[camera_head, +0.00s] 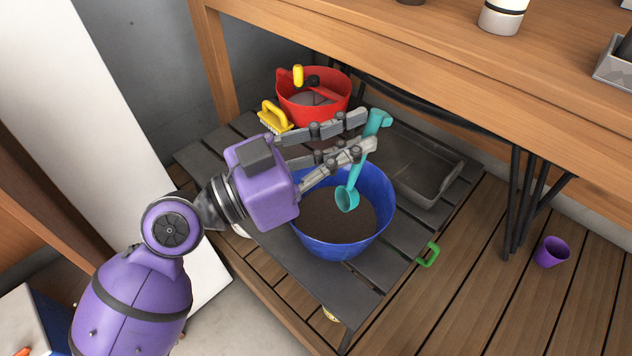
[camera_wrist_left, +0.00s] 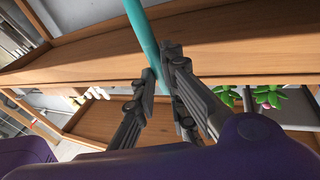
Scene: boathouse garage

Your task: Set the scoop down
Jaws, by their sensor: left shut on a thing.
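The teal scoop (camera_head: 347,199) hangs tilted with its bowl low, over the blue tub (camera_head: 345,248) that holds dark soil-like material. My left gripper (camera_head: 366,133) is shut on the scoop's handle, above the tub's far rim. In the left wrist view the teal handle (camera_wrist_left: 143,32) passes between the fingertips (camera_wrist_left: 161,66). I cannot tell whether the scoop's bowl touches the soil or holds any. My right gripper is not in view.
A grey tray (camera_head: 436,186) lies right of the tub on the dark slatted platform (camera_head: 350,296). A red bucket (camera_head: 325,113) and yellow brush (camera_head: 273,117) stand behind. A wooden bench (camera_head: 430,62) overhangs the back. A green-handled item (camera_head: 428,254) and purple cup (camera_head: 551,252) are to the right.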

